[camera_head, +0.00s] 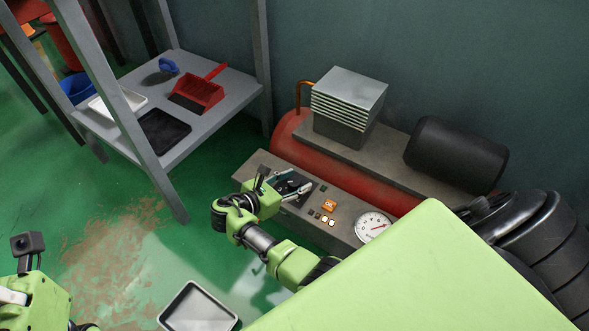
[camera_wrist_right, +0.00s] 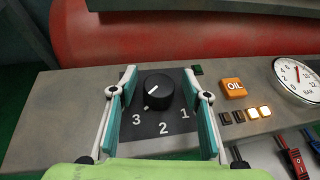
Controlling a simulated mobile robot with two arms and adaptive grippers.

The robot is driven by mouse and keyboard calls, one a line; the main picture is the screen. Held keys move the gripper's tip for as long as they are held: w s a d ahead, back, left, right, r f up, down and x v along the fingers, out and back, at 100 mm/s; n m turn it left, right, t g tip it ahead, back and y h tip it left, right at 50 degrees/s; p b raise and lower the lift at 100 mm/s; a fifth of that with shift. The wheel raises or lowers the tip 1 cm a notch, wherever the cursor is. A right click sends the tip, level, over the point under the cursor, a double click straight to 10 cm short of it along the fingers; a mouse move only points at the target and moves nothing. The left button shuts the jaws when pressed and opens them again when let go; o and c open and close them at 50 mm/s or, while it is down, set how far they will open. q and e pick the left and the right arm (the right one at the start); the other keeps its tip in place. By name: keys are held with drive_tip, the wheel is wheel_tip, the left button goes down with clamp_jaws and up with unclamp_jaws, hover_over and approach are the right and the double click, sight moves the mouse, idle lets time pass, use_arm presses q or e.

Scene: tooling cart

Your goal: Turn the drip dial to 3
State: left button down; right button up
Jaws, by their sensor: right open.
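The drip dial (camera_wrist_right: 158,92) is a round black knob on a dark plate marked 1, 2 and 3. A white mark on the knob slants down and left, towards the 3 side. My right gripper (camera_wrist_right: 160,93) is open, with one teal-padded finger on each side of the dial and a visible gap to it on both sides.
Right of the dial are an orange OIL button (camera_wrist_right: 233,88), small dark and lit switches (camera_wrist_right: 258,112) and a pressure gauge (camera_wrist_right: 298,78). The red tank (camera_head: 340,182) runs behind the panel. A shelf (camera_head: 215,115) holds a red dustpan (camera_head: 197,91). A tray (camera_head: 198,308) lies below.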

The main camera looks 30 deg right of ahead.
sight(294, 182)
drive_tip(key=shift+r, duration=0.15)
wheel_tip(294, 182, up, 10)
drive_tip(key=shift+f, duration=0.15)
idle(0.7)
